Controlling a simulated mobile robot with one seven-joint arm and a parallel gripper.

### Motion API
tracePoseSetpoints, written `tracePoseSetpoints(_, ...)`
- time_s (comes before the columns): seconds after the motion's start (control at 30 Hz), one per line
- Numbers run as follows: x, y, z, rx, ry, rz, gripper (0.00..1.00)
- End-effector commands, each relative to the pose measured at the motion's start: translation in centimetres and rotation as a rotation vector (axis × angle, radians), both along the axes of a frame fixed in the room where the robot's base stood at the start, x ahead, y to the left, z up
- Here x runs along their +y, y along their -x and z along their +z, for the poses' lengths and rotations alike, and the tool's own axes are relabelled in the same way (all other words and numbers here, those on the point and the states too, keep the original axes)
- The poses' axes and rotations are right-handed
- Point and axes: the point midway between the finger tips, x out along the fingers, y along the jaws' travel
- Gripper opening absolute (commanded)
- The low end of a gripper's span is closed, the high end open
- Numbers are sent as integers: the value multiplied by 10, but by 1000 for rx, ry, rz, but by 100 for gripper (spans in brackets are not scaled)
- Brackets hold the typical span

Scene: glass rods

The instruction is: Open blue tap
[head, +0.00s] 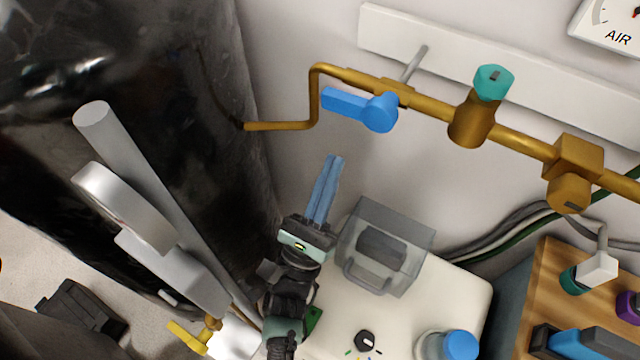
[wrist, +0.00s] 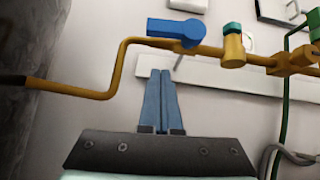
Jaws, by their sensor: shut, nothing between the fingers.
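The blue tap (head: 362,108) is a lever handle on a brass pipe (head: 432,107) that runs along the wall. Its lever points left, along the pipe. In the wrist view the blue tap (wrist: 176,30) is at the top, above and beyond my fingertips. My gripper (head: 335,158) is below the tap, apart from it, with its two blue fingers pointing up. The fingers are shut and empty. The fingers also show in the wrist view (wrist: 161,73). Nothing hides the tap in either view.
A teal knob (head: 493,82) sits on the pipe right of the tap. The pipe bends down and left beside a large dark cylinder (head: 130,100). A clear box (head: 384,248) stands right of my gripper. A grey rod and disc assembly (head: 125,208) stands left.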

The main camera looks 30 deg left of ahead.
Motion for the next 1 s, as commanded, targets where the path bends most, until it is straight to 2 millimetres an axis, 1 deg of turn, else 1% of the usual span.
tracePoseSetpoints(0.03, 0, -8, 13, -3, -1, -2, 0)
tracePoseSetpoints(0.13, 0, -22, 26, -2, -1, -2, 0)
tracePoseSetpoints(0.23, 1, -21, 43, -1, -1, 0, 0)
tracePoseSetpoints(0.4, 3, -21, 58, 0, 1, -1, 0)
tracePoseSetpoints(0.5, 3, -21, 61, 1, 1, -1, 0)
tracePoseSetpoints(0.83, 3, -21, 60, 1, 0, 0, 0)
tracePoseSetpoints(1.0, 6, -21, 65, -6, -55, 0, 0)
